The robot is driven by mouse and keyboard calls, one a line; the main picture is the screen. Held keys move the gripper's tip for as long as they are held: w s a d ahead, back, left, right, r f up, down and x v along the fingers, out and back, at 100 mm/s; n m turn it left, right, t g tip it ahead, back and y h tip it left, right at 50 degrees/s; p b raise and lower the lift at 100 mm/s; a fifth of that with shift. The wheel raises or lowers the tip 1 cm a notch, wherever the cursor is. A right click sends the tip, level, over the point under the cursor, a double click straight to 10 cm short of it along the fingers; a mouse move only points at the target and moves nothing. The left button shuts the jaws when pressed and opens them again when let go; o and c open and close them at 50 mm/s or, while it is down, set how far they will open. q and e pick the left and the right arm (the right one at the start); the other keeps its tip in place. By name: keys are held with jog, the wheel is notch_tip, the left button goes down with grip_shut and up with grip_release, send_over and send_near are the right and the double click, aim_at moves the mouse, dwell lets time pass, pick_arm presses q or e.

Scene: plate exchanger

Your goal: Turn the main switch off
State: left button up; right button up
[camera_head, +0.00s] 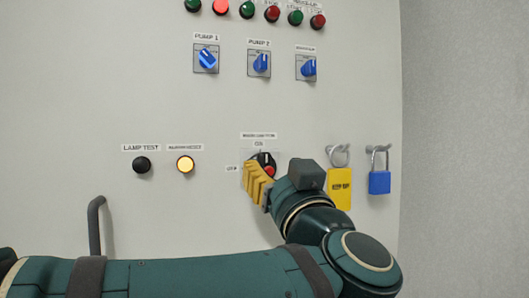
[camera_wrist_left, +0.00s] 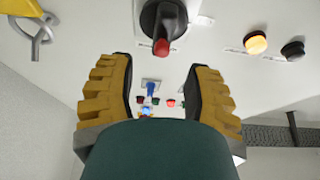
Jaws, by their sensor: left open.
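The main switch (camera_head: 266,158) is a black rotary knob with a red part, low on the grey panel. Its label ON is above it and another label is at its left; its handle looks about upright. My left gripper (camera_head: 258,183), with yellow ribbed fingers, is just in front of and below the knob and hides part of its plate. In the left wrist view the knob with its red end (camera_wrist_left: 162,30) lies beyond the open fingertips (camera_wrist_left: 160,68), roughly between them and apart from both. My right gripper is not in view.
A black lamp test button (camera_head: 142,165) and a lit yellow lamp (camera_head: 185,164) are left of the switch. Blue pump knobs (camera_head: 207,59) are above. A grey handle (camera_head: 95,225) protrudes at lower left.

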aim_at(267, 156)
pick_arm(q)
jog(key=shift+x, duration=3.1)
jog(key=shift+d, duration=0.1)
grip_shut()
